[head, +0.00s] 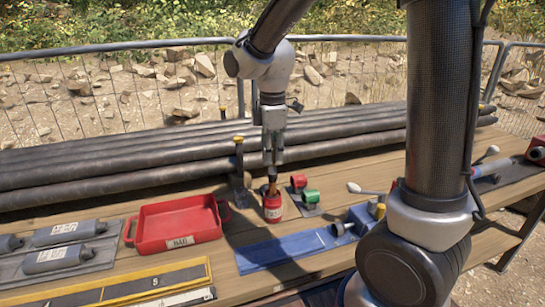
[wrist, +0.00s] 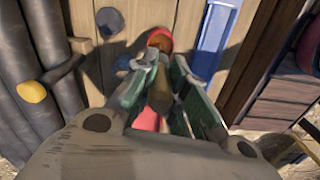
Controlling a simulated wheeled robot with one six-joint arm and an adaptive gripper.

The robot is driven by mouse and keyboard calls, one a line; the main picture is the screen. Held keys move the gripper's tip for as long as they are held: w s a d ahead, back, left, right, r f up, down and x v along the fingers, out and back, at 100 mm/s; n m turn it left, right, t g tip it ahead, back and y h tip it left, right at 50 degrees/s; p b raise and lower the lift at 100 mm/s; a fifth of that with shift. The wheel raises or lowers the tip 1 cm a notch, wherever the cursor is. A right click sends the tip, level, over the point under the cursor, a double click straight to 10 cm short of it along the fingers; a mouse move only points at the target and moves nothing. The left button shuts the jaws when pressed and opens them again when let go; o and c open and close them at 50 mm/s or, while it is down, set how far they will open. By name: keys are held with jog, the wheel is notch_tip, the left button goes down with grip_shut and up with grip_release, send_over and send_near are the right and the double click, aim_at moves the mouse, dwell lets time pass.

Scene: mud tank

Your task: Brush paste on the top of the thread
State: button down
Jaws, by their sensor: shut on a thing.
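My gripper (head: 272,157) points down over the bench, shut on a brush with a brown wooden handle (head: 271,181). The brush also shows between the green-lined fingers in the wrist view (wrist: 161,95). Its lower end is at the mouth of a small red pot (head: 272,209) with a pale label. The bristles are hidden, and I cannot tell whether they touch paste. The pot shows partly beyond the fingers in the wrist view (wrist: 160,37). I cannot make out a thread for certain; a short pipe piece with a ring-like end (head: 340,229) lies by the blue mat.
A red tray (head: 178,229) stands left of the pot, with grey cylinders (head: 56,259) farther left. Red (head: 298,182) and green (head: 310,196) fittings sit close right of the pot. A blue mat (head: 283,251) lies in front. Long dark pipes (head: 120,165) run behind.

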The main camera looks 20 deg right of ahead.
aim_at(273, 142)
jog(key=shift+r, duration=3)
